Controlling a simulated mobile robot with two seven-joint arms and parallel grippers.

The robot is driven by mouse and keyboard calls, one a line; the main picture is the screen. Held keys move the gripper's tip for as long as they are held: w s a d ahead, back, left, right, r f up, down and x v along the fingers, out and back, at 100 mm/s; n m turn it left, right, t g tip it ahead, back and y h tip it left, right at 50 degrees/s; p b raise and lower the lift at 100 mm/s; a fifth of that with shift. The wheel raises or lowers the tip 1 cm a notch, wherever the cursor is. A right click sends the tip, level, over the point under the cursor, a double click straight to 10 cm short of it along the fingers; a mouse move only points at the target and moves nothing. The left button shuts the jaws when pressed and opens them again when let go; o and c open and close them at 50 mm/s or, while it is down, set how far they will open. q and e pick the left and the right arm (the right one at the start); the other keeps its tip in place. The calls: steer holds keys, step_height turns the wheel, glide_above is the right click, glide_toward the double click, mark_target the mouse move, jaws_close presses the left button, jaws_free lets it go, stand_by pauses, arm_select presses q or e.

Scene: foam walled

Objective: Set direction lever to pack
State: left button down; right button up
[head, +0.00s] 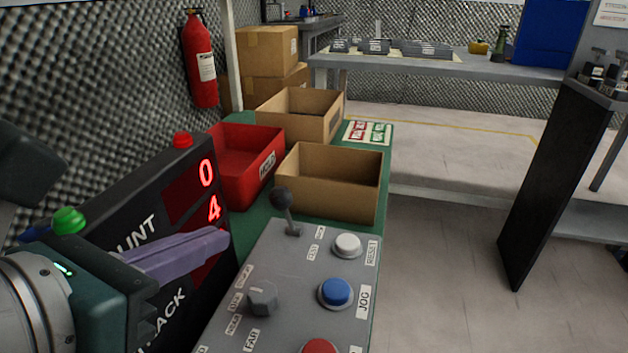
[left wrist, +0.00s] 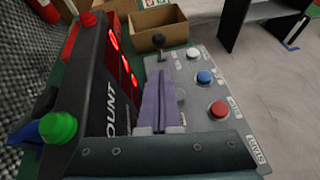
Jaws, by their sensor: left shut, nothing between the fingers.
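The direction lever (head: 284,208) is a dark ball-topped stick at the far end of the grey control panel (head: 235,309). In the left wrist view the lever (left wrist: 161,54) stands just beyond my fingertips. Small labels lie beside its base, too small to read surely. My left gripper (head: 226,238) has purple fingers, shut and empty, over the panel's left side, left of and nearer than the lever, apart from it. The shut fingers also show in the left wrist view (left wrist: 160,85). My right gripper is not in view.
The panel also carries a grey knob (head: 262,298), white button (head: 347,245), blue button (head: 336,292) and red button (head: 319,346). A black counter display (head: 150,225) stands close on the left. A red bin (head: 245,160) and cardboard box (head: 330,185) stand behind the lever.

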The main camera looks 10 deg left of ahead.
arm_select(q)
steer(key=b, duration=0.3)
glide_toward(284, 210)
steer(key=x, duration=0.4)
